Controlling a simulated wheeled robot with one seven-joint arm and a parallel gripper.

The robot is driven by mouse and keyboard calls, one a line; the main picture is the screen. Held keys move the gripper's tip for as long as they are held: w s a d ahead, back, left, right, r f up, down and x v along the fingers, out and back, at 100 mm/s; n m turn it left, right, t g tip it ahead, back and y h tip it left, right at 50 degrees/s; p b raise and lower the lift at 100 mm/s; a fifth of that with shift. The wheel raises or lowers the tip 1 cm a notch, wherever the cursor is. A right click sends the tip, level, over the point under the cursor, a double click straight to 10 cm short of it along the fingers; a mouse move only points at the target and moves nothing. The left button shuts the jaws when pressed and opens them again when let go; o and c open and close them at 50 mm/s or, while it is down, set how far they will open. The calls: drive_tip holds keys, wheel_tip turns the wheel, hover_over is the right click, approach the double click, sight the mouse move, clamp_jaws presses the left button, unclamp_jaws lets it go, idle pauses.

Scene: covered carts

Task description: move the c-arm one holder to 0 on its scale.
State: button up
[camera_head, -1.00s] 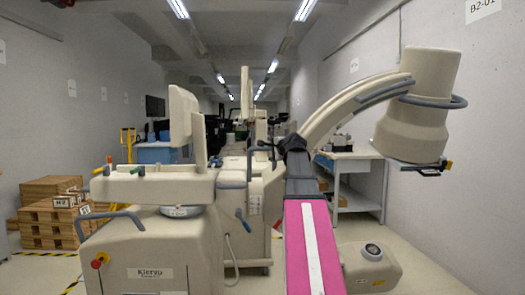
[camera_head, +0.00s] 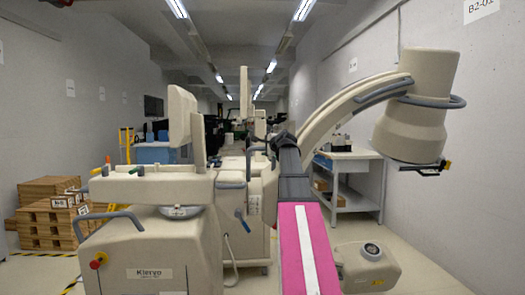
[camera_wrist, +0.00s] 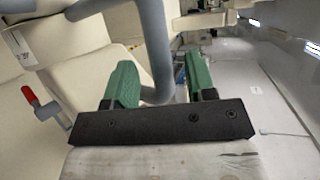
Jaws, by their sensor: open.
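The C-arm unit is a beige cart (camera_head: 160,250) with a curved arm (camera_head: 350,105) rising to a large beige head (camera_head: 418,95) at the upper right. I cannot tell which part is the holder, and no scale is readable. In the wrist view, my gripper (camera_wrist: 162,83) is open, its two green fingers apart. A grey curved handle bar (camera_wrist: 154,40) shows in the gap between them and passes behind the left finger. I cannot tell whether it lies between the fingertips or beyond them. In the head view my fingers are hidden behind my dark wrist.
A beige round-topped foot unit (camera_head: 368,265) stands right of my arm. A white table (camera_head: 345,155) is behind it by the right wall. Stacked wooden crates (camera_head: 48,215) stand at the left. A red-tipped lever (camera_wrist: 28,95) shows in the wrist view. Floor shows at the lower right.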

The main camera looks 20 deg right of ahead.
sight(263, 148)
drive_tip(key=shift+x, duration=1.8)
clamp_jaws()
